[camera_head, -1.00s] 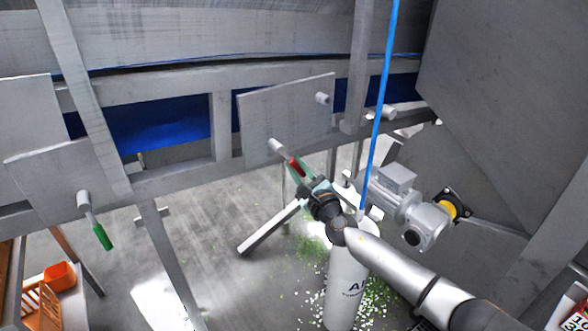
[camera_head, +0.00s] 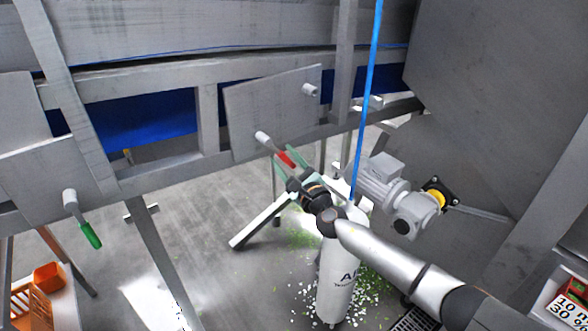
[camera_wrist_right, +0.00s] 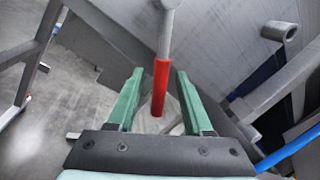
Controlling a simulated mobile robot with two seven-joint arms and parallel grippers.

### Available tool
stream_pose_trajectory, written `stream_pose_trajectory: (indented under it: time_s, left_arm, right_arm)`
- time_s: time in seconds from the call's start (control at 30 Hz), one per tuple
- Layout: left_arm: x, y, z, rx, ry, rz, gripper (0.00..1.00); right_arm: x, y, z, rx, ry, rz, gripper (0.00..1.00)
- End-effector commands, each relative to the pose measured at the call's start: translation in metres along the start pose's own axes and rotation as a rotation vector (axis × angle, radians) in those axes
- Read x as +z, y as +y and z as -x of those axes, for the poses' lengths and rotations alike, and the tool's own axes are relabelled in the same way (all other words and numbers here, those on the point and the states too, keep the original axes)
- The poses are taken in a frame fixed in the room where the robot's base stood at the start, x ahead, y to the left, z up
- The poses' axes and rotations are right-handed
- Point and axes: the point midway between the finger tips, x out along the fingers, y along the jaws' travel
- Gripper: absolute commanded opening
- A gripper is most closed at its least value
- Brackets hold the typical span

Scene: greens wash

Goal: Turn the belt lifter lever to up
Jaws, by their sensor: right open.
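A lever with a red handle (camera_head: 285,159) sits on a round grey pivot at the lower left of a grey panel (camera_head: 275,105). The handle slants down and to the right from the pivot in the head view. My right gripper (camera_head: 295,163) is open around it. In the right wrist view the red handle (camera_wrist_right: 160,85) lies between the two green fingers of the gripper (camera_wrist_right: 159,76), with visible gaps on both sides. A second lever with a green handle (camera_head: 90,235) hangs from another panel at left. No lettering names either lever. My left gripper is not in view.
A blue vertical pipe (camera_head: 367,90) and a grey motor (camera_head: 380,180) are close to the right of my right gripper. A round peg (camera_head: 310,90) sticks out of the panel's upper right. Frame legs and an orange crate (camera_head: 47,275) stand at left.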

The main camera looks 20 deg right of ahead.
Motion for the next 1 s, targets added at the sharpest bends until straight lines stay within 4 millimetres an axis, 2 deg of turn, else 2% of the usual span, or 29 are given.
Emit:
stream_pose_trajectory:
  time_s: [0.17, 0.4, 0.6, 0.8, 1.0]
  left_arm:
    - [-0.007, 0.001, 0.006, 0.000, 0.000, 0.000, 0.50]
    - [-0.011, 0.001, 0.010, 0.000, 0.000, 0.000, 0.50]
    - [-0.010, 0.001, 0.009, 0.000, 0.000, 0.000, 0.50]
    - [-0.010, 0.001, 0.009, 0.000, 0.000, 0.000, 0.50]
    - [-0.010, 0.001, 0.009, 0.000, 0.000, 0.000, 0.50]
  right_arm:
    - [0.001, -0.001, 0.023, 0.003, 0.002, 0.001, 0.51]
    - [0.000, -0.001, 0.071, 0.003, 0.002, 0.001, 0.51]
    - [-0.001, 0.000, 0.104, 0.002, 0.003, 0.001, 0.51]
    - [0.000, 0.000, 0.120, 0.000, 0.001, 0.001, 0.51]
    - [-0.001, -0.001, 0.122, -0.001, 0.002, 0.002, 0.51]
